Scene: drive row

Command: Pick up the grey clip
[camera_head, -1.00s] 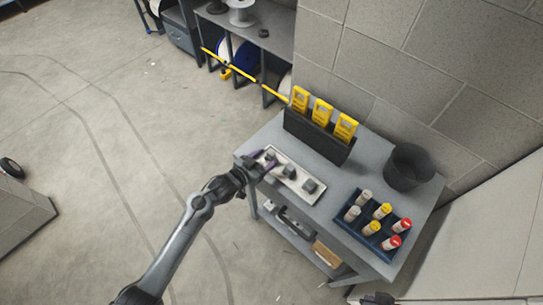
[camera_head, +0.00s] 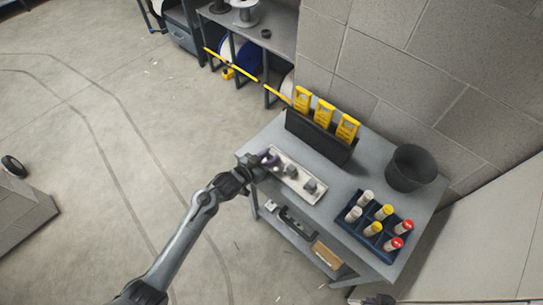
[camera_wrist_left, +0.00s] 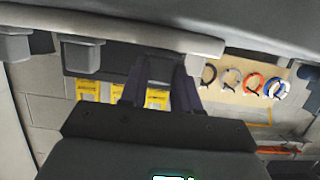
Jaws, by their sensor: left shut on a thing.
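My left gripper (camera_head: 270,158) is at the left end of a pale tray (camera_head: 300,179) on the grey table. It is shut on a grey clip, which its fingers mostly hide in the head view. In the left wrist view the dark purple fingers (camera_wrist_left: 160,85) hang close together by the tray's edge (camera_wrist_left: 150,36). Two other grey clips stand in the tray, one in the middle (camera_head: 291,170) and one at the right end (camera_head: 309,186).
A dark rack (camera_head: 318,138) with yellow cards stands behind the tray. A blue crate (camera_head: 366,236) with several capped bottles is at the front right. A dark bin (camera_head: 410,168) stands at the back right, near the block wall (camera_head: 440,80). Open floor lies left.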

